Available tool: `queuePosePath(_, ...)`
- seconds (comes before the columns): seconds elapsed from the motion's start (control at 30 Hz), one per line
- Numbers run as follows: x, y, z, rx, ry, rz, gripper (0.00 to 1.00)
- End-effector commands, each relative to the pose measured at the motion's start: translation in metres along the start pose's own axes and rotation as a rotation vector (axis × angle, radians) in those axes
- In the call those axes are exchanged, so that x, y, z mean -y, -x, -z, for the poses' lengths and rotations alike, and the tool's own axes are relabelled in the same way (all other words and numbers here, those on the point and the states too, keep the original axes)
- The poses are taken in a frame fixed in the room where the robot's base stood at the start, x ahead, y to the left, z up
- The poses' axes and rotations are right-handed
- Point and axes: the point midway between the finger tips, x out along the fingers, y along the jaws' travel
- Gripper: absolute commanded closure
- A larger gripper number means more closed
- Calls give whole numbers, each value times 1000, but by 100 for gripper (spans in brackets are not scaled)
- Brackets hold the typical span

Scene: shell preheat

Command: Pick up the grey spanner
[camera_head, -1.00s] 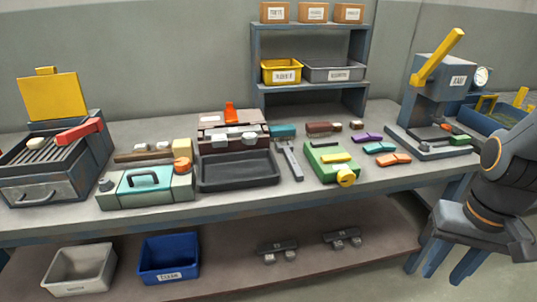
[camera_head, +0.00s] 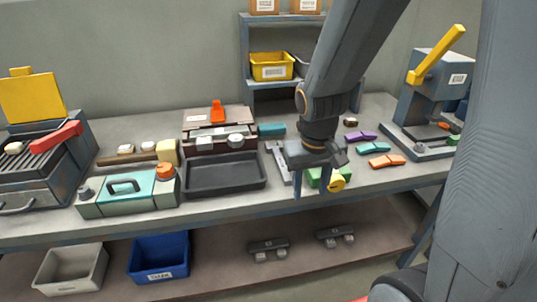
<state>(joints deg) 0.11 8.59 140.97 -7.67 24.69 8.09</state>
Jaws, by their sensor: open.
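The grey spanner (camera_head: 279,160) lies on the workbench just right of the black tray, with its long axis running front to back. My gripper (camera_head: 311,188) is above the bench, right of the spanner and in front of the green device. It points down, its jaws are open, and nothing shows between them. My gripper hides part of the spanner's right side and much of the green device (camera_head: 314,176). I cannot tell exactly how high my fingertips are above the bench.
A black tray (camera_head: 222,187) stands left of the spanner, with a teal case (camera_head: 130,192) beyond it. Teal and orange pieces (camera_head: 386,161) lie to the right. A shelf rack (camera_head: 243,50) stands behind, and a press (camera_head: 433,95) at the right. Bins sit on the lower shelf.

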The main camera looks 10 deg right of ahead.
Motion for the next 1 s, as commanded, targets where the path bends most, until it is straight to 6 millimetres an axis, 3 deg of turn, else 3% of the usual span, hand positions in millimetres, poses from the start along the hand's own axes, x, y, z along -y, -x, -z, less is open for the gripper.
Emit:
queuePosePath(0.03,-3,9,19,-25,1,-12,58)
queuePosePath(0.2,-4,8,88,-142,5,-23,58)
queuePosePath(0.4,6,-3,144,-241,12,18,58)
queuePosePath(0.63,16,-15,168,-285,15,57,58)
queuePosePath(1.0,18,-42,176,-289,14,59,58)
